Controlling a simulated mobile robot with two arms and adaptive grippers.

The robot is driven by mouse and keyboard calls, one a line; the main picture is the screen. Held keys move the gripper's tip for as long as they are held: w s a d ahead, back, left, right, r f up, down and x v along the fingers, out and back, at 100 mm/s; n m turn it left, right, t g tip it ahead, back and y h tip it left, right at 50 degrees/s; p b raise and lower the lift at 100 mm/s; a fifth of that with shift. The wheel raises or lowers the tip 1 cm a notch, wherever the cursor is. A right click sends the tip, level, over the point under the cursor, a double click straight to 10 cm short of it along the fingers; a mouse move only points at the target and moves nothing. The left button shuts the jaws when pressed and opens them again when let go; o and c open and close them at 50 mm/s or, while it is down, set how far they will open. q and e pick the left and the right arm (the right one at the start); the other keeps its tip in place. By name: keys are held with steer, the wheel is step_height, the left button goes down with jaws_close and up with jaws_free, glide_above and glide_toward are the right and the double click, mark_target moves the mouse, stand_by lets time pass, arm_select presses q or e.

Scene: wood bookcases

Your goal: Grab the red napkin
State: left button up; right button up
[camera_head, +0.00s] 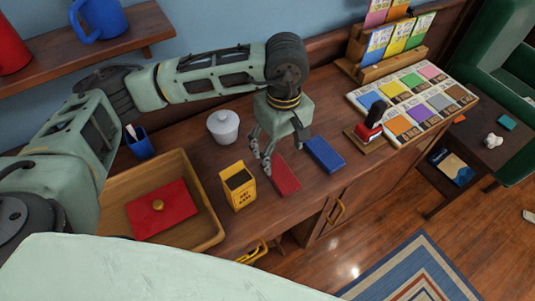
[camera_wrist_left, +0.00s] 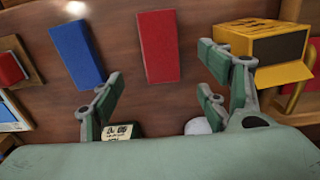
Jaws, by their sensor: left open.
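The red napkin (camera_head: 284,175) is a flat red rectangle on the wooden counter, beside a similar blue one (camera_head: 325,154). My left gripper (camera_head: 285,153) is open and empty, pointing down just behind the red napkin in the head view. In the left wrist view the red napkin (camera_wrist_left: 158,47) lies ahead of the gap between the open fingers (camera_wrist_left: 157,82), with the blue one (camera_wrist_left: 76,53) to its left. The fingers appear apart from the napkin; their exact height above the counter is hard to tell. My right gripper is not in view.
A yellow box (camera_head: 238,186) stands close left of the napkin. A wooden tray (camera_head: 207,228) holds a red piece with a knob (camera_head: 160,208).

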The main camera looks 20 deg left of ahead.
mark_target(281, 171)
arm_select(q)
steer(key=shift+a+f, duration=0.15)
steer(key=shift+f, duration=0.05)
steer(key=f, duration=0.1)
steer(key=f+p, duration=0.1)
steer(key=s+d+f, duration=0.1)
steer(key=shift+f+p, duration=0.15)
steer(key=shift+p, duration=0.25)
step_height(281, 171, down, 3)
steer(key=shift+w+r+p, duration=0.1)
steer(key=shift+p, duration=0.25)
steer(key=shift+f, duration=0.45)
steer(key=c, duration=1)
steer(key=shift+c, duration=0.2)
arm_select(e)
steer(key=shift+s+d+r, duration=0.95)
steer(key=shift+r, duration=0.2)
arm_select(q)
steer(key=shift+w+r, duration=0.1)
